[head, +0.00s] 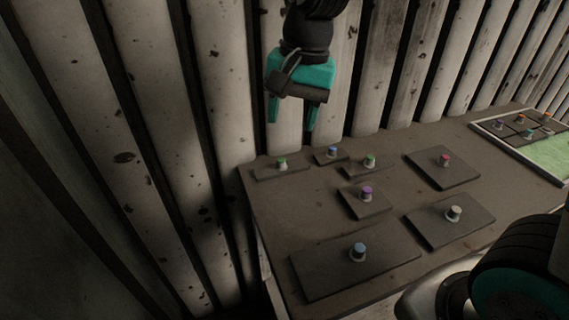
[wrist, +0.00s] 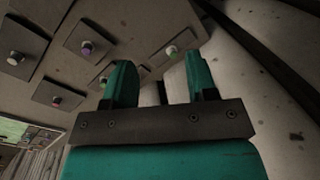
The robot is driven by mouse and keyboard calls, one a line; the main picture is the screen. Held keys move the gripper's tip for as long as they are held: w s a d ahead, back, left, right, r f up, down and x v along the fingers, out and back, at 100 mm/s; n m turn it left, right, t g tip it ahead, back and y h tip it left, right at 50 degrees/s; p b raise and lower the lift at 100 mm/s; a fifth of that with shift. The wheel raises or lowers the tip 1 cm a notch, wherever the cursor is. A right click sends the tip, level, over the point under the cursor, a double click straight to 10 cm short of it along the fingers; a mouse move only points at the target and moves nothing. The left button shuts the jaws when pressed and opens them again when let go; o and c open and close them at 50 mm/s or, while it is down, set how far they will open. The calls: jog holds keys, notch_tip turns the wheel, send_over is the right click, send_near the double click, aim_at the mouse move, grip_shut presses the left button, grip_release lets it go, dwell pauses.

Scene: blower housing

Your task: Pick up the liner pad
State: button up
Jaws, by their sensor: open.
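Several flat dark plates with coloured knobs lie on the table; I cannot tell which one is the liner pad. Others carry a red knob (head: 445,166), a purple knob (head: 366,197), a white knob (head: 453,220) and a blue knob (head: 357,258). My gripper (head: 292,118) is open and empty, above the table's back left.
The brown table (head: 290,215) has bare patches between the plates. A pale-rimmed tray (head: 540,168) with a green floor and several small knobbed pieces stands at the right. A wall of pale upright slats (head: 225,100) stands close behind the table.

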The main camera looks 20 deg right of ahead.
jog(key=w+d+f+m+h, duration=0.1)
jog(key=w+f+m, duration=0.1)
jog(key=w+m, duration=0.45)
jog(key=w+d+f+m+h, duration=0.1)
jog(key=w+d+f+m, duration=0.1)
jog(key=w+m, duration=0.45)
jog(key=p, duration=0.2)
send_over(282, 159)
jog(key=shift+n, duration=0.4)
notch_tip(282, 159, down, 11)
jog(key=shift+s+r, duration=0.1)
jog(key=shift+f+p, duration=1.05)
jog(key=shift+f, duration=2)
grip_shut()
